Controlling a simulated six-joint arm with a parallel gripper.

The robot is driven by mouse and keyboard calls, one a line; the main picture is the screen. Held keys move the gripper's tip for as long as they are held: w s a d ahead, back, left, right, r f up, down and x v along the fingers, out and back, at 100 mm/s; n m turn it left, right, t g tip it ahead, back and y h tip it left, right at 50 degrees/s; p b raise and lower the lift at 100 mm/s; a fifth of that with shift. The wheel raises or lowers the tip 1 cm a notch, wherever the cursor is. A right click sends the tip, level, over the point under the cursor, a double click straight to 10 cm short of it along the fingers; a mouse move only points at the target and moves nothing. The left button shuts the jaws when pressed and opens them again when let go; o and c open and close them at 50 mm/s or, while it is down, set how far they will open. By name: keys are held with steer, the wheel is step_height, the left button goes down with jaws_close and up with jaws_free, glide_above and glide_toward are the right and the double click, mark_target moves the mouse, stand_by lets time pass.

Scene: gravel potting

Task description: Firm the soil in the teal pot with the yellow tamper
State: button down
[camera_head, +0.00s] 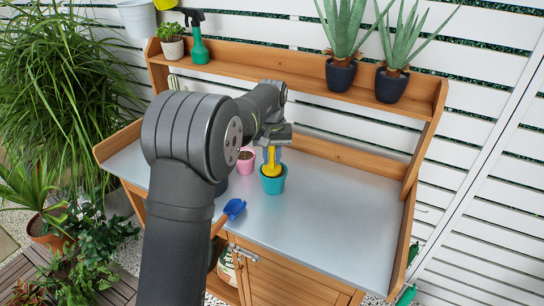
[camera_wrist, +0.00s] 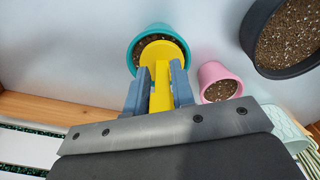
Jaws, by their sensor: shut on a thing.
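The teal pot (camera_head: 273,184) stands upright on the grey bench top; it also shows in the wrist view (camera_wrist: 134,48), with dark soil (camera_wrist: 148,41) inside. My gripper (camera_wrist: 159,72) is shut on the handle of the yellow tamper (camera_wrist: 160,92). The tamper (camera_head: 271,168) points down, its round yellow disc over the pot's mouth. In the wrist view the disc covers part of the soil, off toward one side of the rim. I cannot tell whether the disc touches the soil or the rim.
A pink pot with soil (camera_wrist: 219,86) stands close beside the teal pot. A larger dark pot of soil (camera_wrist: 262,68) is beyond it. A blue scoop (camera_head: 235,208) lies near the bench's front edge. The bench top (camera_head: 340,210) is clear on the right. Potted plants stand on the back shelf (camera_head: 300,78).

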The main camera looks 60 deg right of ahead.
steer(key=shift+f, duration=0.4)
stand_by(1.1)
steer(key=shift+r, duration=3.1)
